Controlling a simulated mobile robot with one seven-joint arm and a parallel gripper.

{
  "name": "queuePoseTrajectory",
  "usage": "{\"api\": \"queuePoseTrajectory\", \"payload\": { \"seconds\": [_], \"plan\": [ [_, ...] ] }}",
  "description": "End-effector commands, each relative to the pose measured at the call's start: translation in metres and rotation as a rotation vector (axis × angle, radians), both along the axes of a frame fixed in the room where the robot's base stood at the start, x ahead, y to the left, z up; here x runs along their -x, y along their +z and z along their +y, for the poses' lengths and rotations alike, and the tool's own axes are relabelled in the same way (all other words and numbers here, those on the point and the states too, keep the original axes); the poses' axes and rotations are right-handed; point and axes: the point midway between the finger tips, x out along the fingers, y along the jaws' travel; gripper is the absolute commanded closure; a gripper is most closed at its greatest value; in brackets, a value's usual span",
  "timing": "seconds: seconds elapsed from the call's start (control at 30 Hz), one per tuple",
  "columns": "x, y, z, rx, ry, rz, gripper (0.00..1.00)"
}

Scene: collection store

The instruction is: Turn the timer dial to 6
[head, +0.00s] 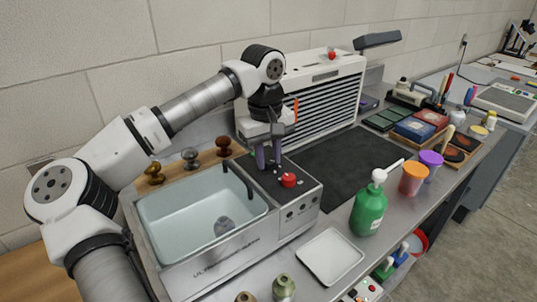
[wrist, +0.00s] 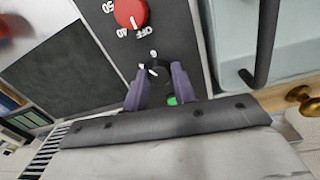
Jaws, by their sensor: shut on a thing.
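The timer dial, a small black knob (wrist: 155,68), sits on the dark control panel of the ultrasonic bath (head: 232,250). My gripper (head: 268,160) reaches down over the panel, and its purple fingers are shut on the knob, one on each side. The wrist view also shows my gripper (wrist: 158,74) around it. In the head view the fingers hide the knob. A red dial (wrist: 130,13) with OFF, 40 and 50 marks is apart from the fingers; it also shows in the head view (head: 288,180).
The bath's basin (head: 190,215) and its black handle (head: 238,178) lie left of the panel. A green light (wrist: 172,100) is close to one finger. A green bottle (head: 369,210) and a white tray (head: 329,256) stand in front. A dark mat (head: 345,160) lies to the right.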

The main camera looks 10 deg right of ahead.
Motion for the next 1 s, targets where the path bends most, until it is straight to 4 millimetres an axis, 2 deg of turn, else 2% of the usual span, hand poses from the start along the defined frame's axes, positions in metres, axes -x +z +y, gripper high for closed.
{"api": "queuePoseTrajectory", "payload": {
  "seconds": [0.5,1.0],
  "plan": [
    [-0.0014,0.0025,-0.0006,0.003,-0.402,-0.005,0.96],
    [-0.0016,0.0023,-0.0006,0.003,-0.523,-0.005,0.96]
  ]
}}
